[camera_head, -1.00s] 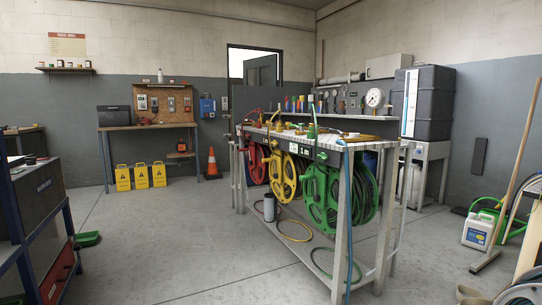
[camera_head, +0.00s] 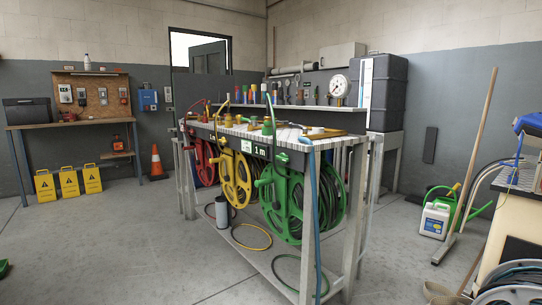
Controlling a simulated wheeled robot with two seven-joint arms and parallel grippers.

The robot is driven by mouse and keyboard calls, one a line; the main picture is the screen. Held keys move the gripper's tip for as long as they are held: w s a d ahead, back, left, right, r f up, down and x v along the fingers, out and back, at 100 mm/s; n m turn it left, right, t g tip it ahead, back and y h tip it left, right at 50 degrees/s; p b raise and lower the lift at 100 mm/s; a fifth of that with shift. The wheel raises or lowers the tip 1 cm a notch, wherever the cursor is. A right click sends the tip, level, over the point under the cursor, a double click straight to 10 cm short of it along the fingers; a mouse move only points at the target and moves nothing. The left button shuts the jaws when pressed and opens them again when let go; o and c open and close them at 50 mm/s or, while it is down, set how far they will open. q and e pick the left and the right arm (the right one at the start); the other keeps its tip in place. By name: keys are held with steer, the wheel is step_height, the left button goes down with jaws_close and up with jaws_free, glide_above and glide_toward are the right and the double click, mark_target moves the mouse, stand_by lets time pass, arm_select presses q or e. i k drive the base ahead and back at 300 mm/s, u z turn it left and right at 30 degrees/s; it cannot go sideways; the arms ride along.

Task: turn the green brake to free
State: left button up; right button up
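The green hose reel (camera_head: 283,206) hangs under the front edge of the workbench (camera_head: 312,134), nearest me. A small green lever or knob (camera_head: 262,183) shows at its upper left side; I cannot tell whether it is the brake or how it is set. A green fitting (camera_head: 268,127) stands on the bench top above the reel. The yellow reel (camera_head: 237,180) and the red reel (camera_head: 205,163) hang farther back along the same bench. Neither of my grippers is in view.
Hoses loop over the bench's lower shelf beside a grey cylinder (camera_head: 222,212). A blue hose (camera_head: 315,220) hangs at the near bench leg. A broom (camera_head: 468,165), a white jug (camera_head: 435,219) and a cluttered table stand right. The floor (camera_head: 130,245) at the left is open.

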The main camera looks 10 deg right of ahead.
mark_target(283, 158)
steer(key=z, duration=0.65)
steer(key=i, duration=0.85)
steer(key=z, duration=0.9)
